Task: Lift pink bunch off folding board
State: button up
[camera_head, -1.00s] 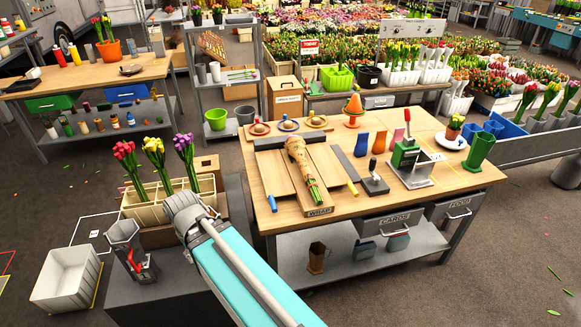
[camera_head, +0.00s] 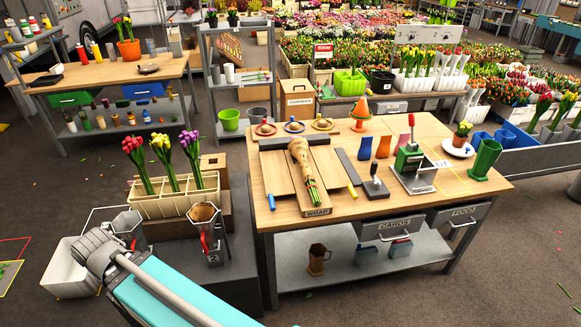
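A bunch wrapped in tan paper (camera_head: 299,152) lies on the wooden folding board marked WRAP (camera_head: 318,211). Its green stems point to the front edge and show below the paper. Its flower heads are hidden, so I cannot see their colour. My arm shows at the lower left, with its grey joint left of the work table.
Two grey holders with red levers, the left one (camera_head: 127,222) and the right one (camera_head: 205,216), stand near my arm. A stapler-like press (camera_head: 411,165), blue and orange sleeves and a green vase (camera_head: 485,158) occupy the table's right.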

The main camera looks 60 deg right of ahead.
aim_at(299, 146)
jog(key=u, duration=0.95)
jog(key=k, duration=0.75)
jog(key=z, duration=2.05)
